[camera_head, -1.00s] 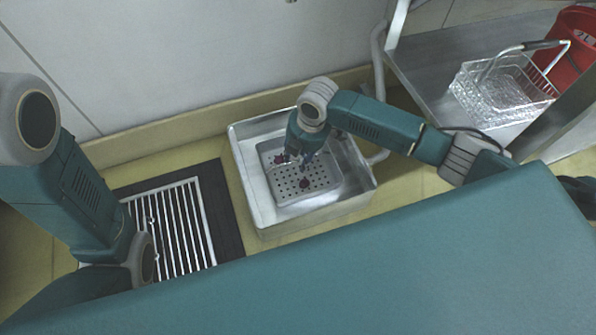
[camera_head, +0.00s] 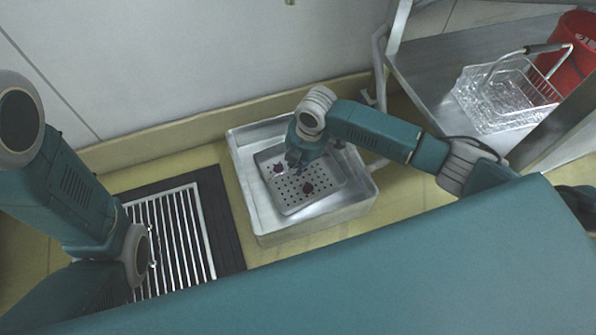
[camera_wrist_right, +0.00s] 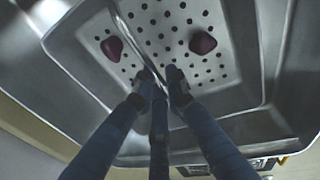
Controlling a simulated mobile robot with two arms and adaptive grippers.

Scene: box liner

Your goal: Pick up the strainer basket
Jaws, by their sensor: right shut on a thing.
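The strainer basket (camera_head: 318,198) is a grey tray with many small holes, inside the metal basin (camera_head: 315,224). Dark red pieces lie in it. In the right wrist view the strainer basket (camera_wrist_right: 216,88) fills much of the picture, with a thin bar handle (camera_wrist_right: 130,38) crossing over its floor. My right gripper (camera_head: 294,162) is over the basket, pointing down. In the right wrist view its fingers (camera_wrist_right: 160,82) are closed together on the handle. Whether the basket is clear of the basin floor is hard to tell. My left arm is at the left; its gripper is out of sight.
A slatted metal grate (camera_head: 172,238) in a dark frame (camera_head: 224,225) lies left of the basin. A wire basket (camera_head: 505,95) stands on a metal shelf (camera_head: 430,65) at the right, near a red bucket (camera_head: 577,65). A wall runs behind the basin.

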